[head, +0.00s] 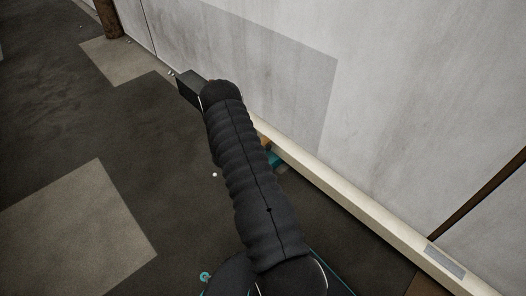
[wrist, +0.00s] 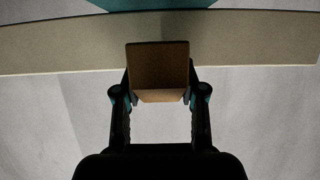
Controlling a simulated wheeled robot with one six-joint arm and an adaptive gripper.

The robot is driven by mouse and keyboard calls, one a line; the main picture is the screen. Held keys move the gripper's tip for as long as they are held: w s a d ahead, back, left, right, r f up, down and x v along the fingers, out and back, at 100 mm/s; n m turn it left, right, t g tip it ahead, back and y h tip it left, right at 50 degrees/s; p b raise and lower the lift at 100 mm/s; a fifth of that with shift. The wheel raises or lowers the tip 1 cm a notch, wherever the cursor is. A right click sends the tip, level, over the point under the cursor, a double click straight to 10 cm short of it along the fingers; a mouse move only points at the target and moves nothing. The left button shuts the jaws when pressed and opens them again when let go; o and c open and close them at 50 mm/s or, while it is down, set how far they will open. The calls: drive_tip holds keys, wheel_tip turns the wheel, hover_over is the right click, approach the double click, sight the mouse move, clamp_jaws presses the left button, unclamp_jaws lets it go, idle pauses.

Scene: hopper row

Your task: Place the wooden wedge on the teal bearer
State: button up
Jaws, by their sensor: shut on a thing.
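The wooden wedge (wrist: 158,66) is brown and shows in the middle of the wrist view. My gripper (wrist: 158,88) is shut on it, with one finger at each side. The teal bearer (wrist: 175,4) shows at the top edge of the wrist view, beyond the wedge and partly cut off. In the head view a small part of the teal bearer (head: 274,159) shows just right of my arm, by the cream rail. A small brown patch beside it may be the wedge. My arm hides the gripper there. I cannot tell whether wedge and bearer touch.
A long cream rail (head: 345,202) runs along the foot of the pale wall (head: 400,90); it also crosses the wrist view (wrist: 260,38). Dark floor (head: 110,160) with lighter patches lies open to the left. A brown post (head: 108,18) stands at the upper left.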

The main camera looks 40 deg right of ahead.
drive_tip(key=shift+f, duration=1.6)
drive_tip(key=shift+f, duration=0.15)
drive_tip(key=o, duration=1.1)
drive_tip(key=shift+o, duration=0.2)
